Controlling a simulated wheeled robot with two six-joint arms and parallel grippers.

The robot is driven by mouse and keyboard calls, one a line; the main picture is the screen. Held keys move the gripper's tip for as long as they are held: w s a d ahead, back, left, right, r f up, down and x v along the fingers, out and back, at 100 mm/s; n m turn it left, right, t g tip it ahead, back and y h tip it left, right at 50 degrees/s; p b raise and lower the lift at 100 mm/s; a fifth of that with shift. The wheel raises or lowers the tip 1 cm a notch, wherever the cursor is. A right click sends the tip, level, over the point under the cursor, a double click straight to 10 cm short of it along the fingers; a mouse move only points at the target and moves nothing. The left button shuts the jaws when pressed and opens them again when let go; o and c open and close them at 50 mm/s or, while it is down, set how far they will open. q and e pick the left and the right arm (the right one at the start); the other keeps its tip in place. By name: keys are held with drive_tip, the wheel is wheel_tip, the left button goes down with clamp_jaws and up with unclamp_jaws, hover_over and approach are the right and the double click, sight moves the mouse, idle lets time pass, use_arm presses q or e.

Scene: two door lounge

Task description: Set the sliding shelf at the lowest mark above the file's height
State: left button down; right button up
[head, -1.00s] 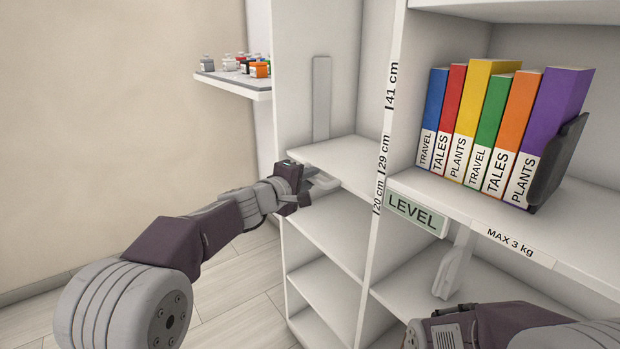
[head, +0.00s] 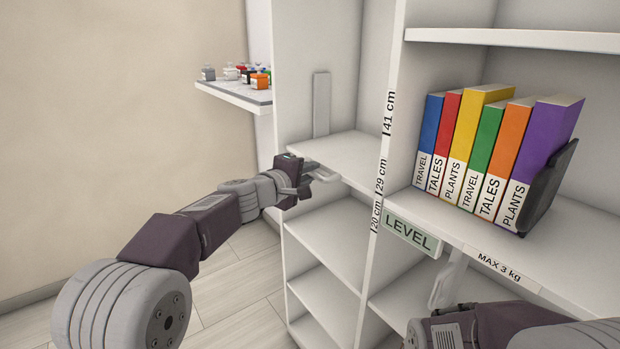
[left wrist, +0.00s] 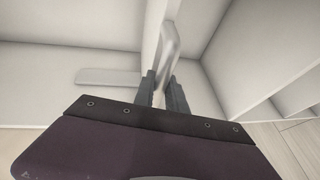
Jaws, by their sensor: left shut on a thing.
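The sliding shelf (head: 345,152) is a white board in the left bay of a white bookcase. My left gripper (head: 308,180) is shut on the pale handle (head: 326,174) at its front edge. In the left wrist view the handle (left wrist: 170,42) runs up between the two dark fingers (left wrist: 164,92). The divider carries marks for 20 cm (head: 376,217), 29 cm (head: 381,177) and 41 cm (head: 389,112). The shelf's front edge meets the divider close to the 29 cm mark. I cannot tell which thing is the file.
Several coloured books (head: 470,150) and a dark bookend (head: 550,185) stand on the right bay's shelf above a LEVEL sign (head: 410,235). A small side shelf (head: 235,94) holds jars.

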use_arm(q)
wheel_tip(320, 180, up, 3)
drive_tip(key=shift+r+p, duration=0.15)
drive_tip(key=shift+p, duration=0.25)
use_arm(e)
drive_tip(key=shift+r, duration=0.9)
use_arm(q)
drive_tip(key=c, duration=1.4)
unclamp_jaws()
drive_tip(key=shift+o, duration=0.2)
drive_tip(key=shift+f, duration=0.2)
drive_tip(key=shift+s+a, duration=0.1)
drive_tip(key=b+v, duration=0.1)
drive_tip(key=v, duration=0.8)
use_arm(e)
drive_tip(key=shift+f, duration=0.5)
